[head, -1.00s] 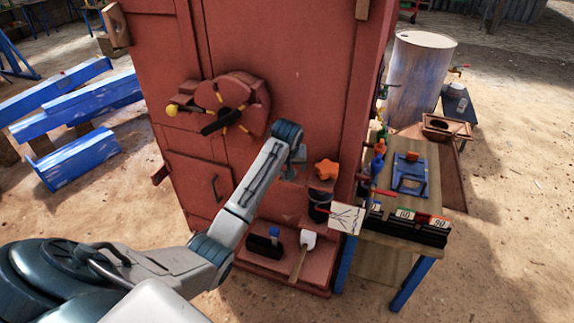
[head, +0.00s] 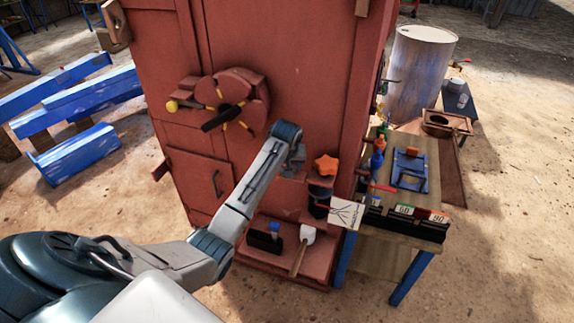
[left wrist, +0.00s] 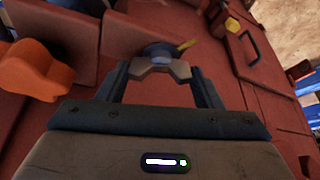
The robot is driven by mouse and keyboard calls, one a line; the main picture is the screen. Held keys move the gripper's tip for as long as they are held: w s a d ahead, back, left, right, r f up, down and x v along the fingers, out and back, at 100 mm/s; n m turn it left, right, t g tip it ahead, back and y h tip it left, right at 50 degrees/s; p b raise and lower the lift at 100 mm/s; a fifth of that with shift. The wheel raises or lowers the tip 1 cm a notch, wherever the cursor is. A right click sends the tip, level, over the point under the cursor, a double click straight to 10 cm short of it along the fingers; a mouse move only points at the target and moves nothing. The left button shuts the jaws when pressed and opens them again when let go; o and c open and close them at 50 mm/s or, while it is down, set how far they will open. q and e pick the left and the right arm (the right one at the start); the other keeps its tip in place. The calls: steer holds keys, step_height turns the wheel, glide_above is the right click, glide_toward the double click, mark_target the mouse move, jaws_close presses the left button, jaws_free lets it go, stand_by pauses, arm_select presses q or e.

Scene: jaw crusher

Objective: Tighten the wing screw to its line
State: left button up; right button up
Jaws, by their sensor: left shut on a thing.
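The wing screw (left wrist: 158,51) shows in the left wrist view as a small blue-grey part on the red crusher front, with a yellow mark on its right side. My left gripper (left wrist: 162,68) is shut on it; the fingertips cover much of the screw. In the head view my left gripper (head: 294,165) is at the red front, just left of the orange star-shaped knob (head: 326,165), and my wrist hides the screw. I cannot tell how the screw stands against its line. My right gripper is not in view.
The orange star knob (left wrist: 35,75) is close beside my left gripper. A wooden table (head: 420,175) stands at right.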

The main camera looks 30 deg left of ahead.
arm_select(q)
steer(key=shift+a+m+h, duration=0.1)
steer(key=shift+m+h, duration=0.2)
steer(key=shift+m, duration=0.4)
steer(key=shift+a+m+t+h, duration=0.1)
steer(key=shift+m+t+h, duration=0.25)
steer(key=shift+m, duration=0.85)
steer(key=m+h, duration=0.2)
steer(key=m, duration=0.3)
steer(key=shift+a+m, duration=0.1)
steer(key=shift+m, duration=0.2)
steer(key=o, duration=1)
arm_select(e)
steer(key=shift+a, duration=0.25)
